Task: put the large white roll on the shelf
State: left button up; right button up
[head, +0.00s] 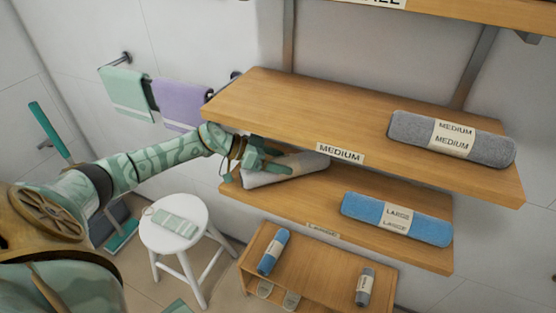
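The white roll (300,166) is in the space between the upper shelf board (290,103) marked MEDIUM and the lower shelf board (345,188) marked LARGE. It is at the left end, angled across the lower board rather than parallel to its front edge. I cannot tell whether it touches the board. My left gripper (250,166) is at the roll's left end, with its fingers around or over that end. Whether they grip it is unclear. The upper board hides part of the roll's back. My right gripper is out of view.
A blue roll (396,219) labelled LARGE lies on the lower board's right. A grey roll (450,139) lies on the upper board. Below stands a wooden bench (318,272) with small rolls. A white stool (175,245) holds a green towel. Towels (127,94) hang on the wall.

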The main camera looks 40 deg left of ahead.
pick_arm(q)
jog(key=p+v, duration=0.3)
jog(key=v, duration=0.9)
jog(key=shift+p, duration=0.3)
